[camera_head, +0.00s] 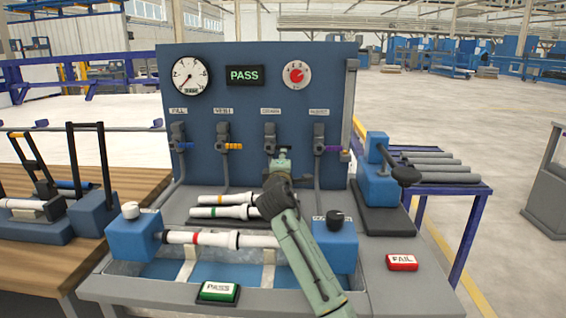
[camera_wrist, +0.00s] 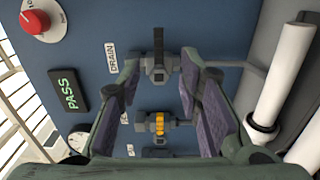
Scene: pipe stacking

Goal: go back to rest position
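My gripper (camera_head: 279,160) is at the blue test panel (camera_head: 340,90), in front of the third valve (camera_head: 270,138) from the left. In the wrist view my gripper (camera_wrist: 160,66) has its two fingers spread, with nothing held between them. The black-handled valve (camera_wrist: 158,58) shows between the fingertips; I cannot tell whether they touch it. My arm reaches in from the lower right, over the test bench. The second valve (camera_head: 232,147), with an orange handle, also shows lower in the wrist view (camera_wrist: 160,122).
A red-banded white pipe (camera_head: 205,238) lies between two blue blocks (camera_head: 135,235) (camera_head: 335,245). White pipes with green (camera_head: 216,212) and yellow (camera_head: 215,199) bands lie behind. A blue press (camera_head: 378,180) stands right. The panel display (camera_head: 244,75) reads PASS. Grey pipes (camera_head: 440,168) lie on the right rack.

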